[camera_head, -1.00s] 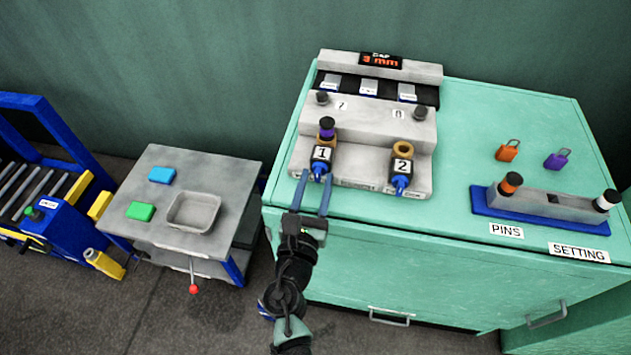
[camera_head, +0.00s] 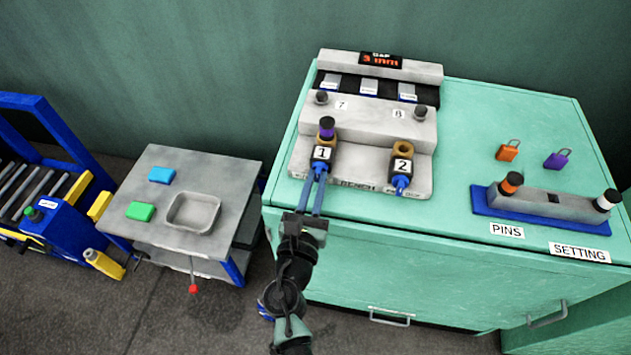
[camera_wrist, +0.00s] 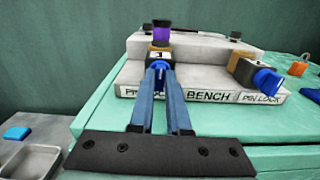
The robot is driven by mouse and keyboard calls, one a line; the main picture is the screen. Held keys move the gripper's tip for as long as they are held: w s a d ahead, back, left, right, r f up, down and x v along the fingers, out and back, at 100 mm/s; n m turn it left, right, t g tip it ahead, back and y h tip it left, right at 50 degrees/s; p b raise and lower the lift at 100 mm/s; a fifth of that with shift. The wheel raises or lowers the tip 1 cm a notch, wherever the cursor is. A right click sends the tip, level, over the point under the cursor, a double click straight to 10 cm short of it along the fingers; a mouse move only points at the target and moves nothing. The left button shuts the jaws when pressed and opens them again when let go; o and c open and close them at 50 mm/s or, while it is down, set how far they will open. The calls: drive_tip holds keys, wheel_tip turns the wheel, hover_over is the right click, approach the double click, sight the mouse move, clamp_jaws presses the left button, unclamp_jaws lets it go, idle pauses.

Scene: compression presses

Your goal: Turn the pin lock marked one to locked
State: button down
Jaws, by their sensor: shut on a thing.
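The teal cabinet top (camera_head: 490,120) is mostly clear. Orange (camera_head: 508,150) and purple (camera_head: 557,158) padlocks and a blue pin rack (camera_head: 540,223) lie to the right. A grey side table (camera_head: 215,160) with a tray (camera_head: 194,225) stands at left.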

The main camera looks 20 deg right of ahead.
drive_tip(key=m+b, duration=0.3)
drive_tip(key=m, duration=0.2)
drive_tip(key=shift+f, duration=0.2)
drive_tip(key=m+b, duration=0.3)
drive_tip(key=m, duration=0.1)
drive_tip(key=shift+s+d+m, duration=0.1)
drive_tip(key=shift+m, duration=0.2)
drive_tip(key=m+b, duration=0.3)
drive_tip(key=m, duration=0.1)
drive_tip(key=shift+f, duration=0.1)
drive_tip(key=shift+m+b, duration=1.05)
drive_tip(key=shift+m, duration=0.85)
drive_tip(key=c, duration=0.9)
unclamp_jaws()
